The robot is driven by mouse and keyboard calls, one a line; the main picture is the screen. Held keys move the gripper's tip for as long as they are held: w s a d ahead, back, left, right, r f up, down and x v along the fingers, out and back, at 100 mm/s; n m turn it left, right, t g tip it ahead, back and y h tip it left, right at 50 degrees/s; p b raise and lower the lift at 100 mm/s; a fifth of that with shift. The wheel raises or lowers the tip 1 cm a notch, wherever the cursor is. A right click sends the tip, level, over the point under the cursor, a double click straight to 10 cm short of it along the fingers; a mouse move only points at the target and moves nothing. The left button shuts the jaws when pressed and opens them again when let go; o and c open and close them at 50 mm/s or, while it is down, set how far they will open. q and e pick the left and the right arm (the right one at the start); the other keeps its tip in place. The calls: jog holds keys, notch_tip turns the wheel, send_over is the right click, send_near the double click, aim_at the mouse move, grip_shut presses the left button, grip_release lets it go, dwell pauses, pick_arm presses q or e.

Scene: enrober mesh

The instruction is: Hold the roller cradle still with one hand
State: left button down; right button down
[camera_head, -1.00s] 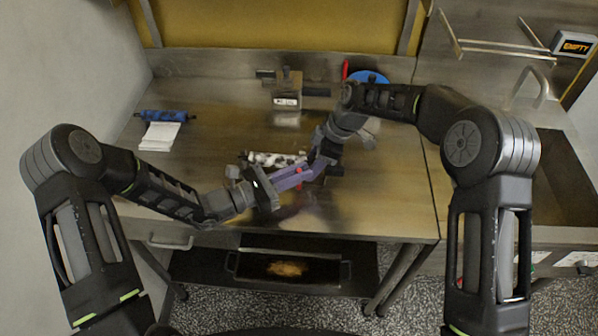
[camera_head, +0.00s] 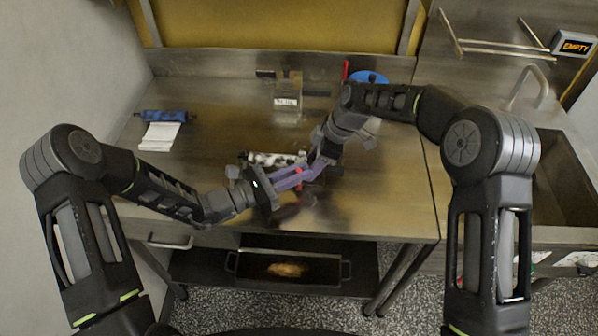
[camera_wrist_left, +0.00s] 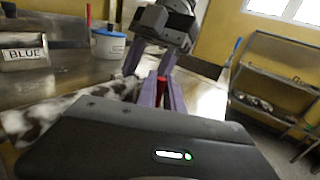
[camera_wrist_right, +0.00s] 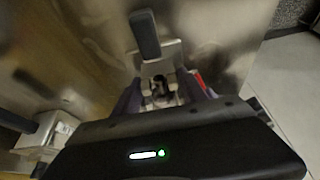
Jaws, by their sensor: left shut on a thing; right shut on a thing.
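A mottled black-and-white roll (camera_head: 272,159) lies on the steel bench beside my grippers; it also shows in the left wrist view (camera_wrist_left: 55,112). My left gripper (camera_head: 302,174) has purple fingers, shut on a small red piece (camera_wrist_left: 161,88). My right gripper (camera_head: 317,166) meets it from the other side, low over the bench. In the right wrist view its fingers close around a small metal-and-dark part (camera_wrist_right: 160,88), apparently the roller cradle. The fingers and arms hide most of the cradle, so its outline is unclear.
A metal box with a label (camera_head: 287,98) stands at the back; the label reads BLUE in the left wrist view. A blue roller with white sheets (camera_head: 160,134) lies at the left. A blue-lidded tub (camera_head: 368,77) is behind my right arm. The front right of the bench is clear.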

pick_arm(q)
jog(key=a, duration=1.3)
jog(key=shift+w, duration=0.2)
jog(key=c, duration=1.5)
grip_release()
jog(key=shift+d, duration=0.1)
jog(key=shift+o, duration=0.2)
jog(key=v, duration=1.2)
jog(key=shift+c, duration=0.4)
